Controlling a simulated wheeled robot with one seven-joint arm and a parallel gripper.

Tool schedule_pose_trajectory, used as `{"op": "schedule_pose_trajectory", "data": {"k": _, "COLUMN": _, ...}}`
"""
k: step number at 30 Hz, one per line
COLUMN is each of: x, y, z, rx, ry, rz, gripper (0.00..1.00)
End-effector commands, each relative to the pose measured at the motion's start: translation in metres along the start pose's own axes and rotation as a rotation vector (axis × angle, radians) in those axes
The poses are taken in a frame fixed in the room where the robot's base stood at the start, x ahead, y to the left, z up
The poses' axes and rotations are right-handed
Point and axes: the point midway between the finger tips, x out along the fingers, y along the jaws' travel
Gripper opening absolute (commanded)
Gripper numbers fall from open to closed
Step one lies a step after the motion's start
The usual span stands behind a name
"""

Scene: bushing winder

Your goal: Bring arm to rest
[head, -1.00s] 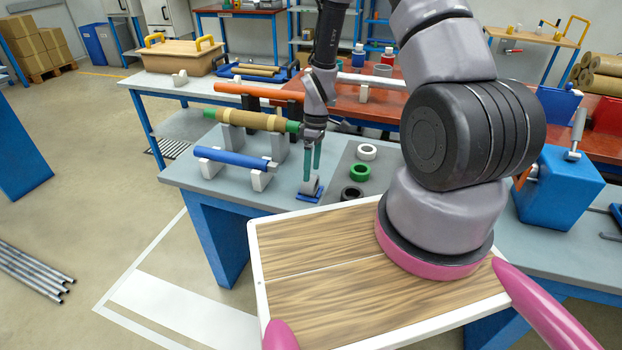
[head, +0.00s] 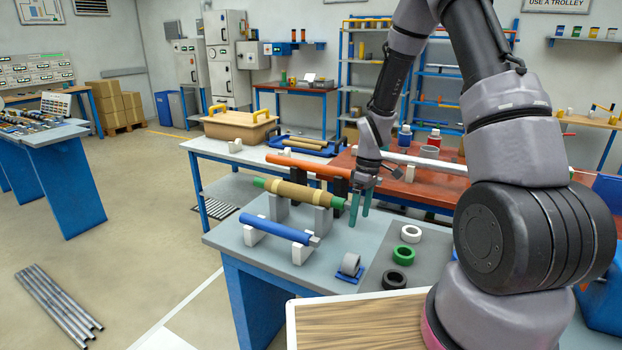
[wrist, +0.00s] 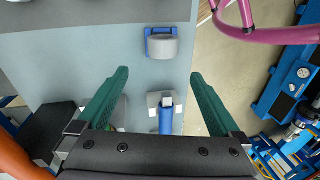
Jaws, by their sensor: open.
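My gripper (head: 359,208) hangs above the grey workbench (head: 262,275), its two green fingers pointing down. The fingers are apart and empty, as the wrist view also shows (wrist: 152,85). A grey ring on a blue holder (head: 350,267) stands on the bench below and slightly left of the fingers; it also shows in the wrist view (wrist: 161,46). The wrist view shows the end of the blue roller (wrist: 166,119) between the fingers, farther below. My arm is bent, with its upper part raised.
The blue roller (head: 275,229) and a tan-wrapped green-ended roller (head: 290,193) rest on supports left of my gripper. White (head: 411,234), green (head: 403,255) and black (head: 394,280) rings lie to the right. An orange roller (head: 305,166) lies behind. Metal pipes (head: 58,305) lie on the floor at left.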

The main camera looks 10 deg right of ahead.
Motion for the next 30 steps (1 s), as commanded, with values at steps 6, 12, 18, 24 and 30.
{"op": "schedule_pose_trajectory", "data": {"k": 6, "x": -0.093, "y": -0.009, "z": 0.005, "rx": 0.197, "ry": 0.088, "rz": 0.102, "gripper": 1.00}}
{"op": "schedule_pose_trajectory", "data": {"k": 12, "x": -0.166, "y": -0.029, "z": 0.020, "rx": 0.385, "ry": 0.187, "rz": 0.170, "gripper": 1.00}}
{"op": "schedule_pose_trajectory", "data": {"k": 18, "x": -0.229, "y": -0.058, "z": 0.042, "rx": 0.571, "ry": 0.304, "rz": 0.213, "gripper": 1.00}}
{"op": "schedule_pose_trajectory", "data": {"k": 24, "x": -0.279, "y": -0.093, "z": 0.068, "rx": 0.749, "ry": 0.437, "rz": 0.230, "gripper": 1.00}}
{"op": "schedule_pose_trajectory", "data": {"k": 30, "x": -0.316, "y": -0.133, "z": 0.098, "rx": 0.917, "ry": 0.582, "rz": 0.218, "gripper": 1.00}}
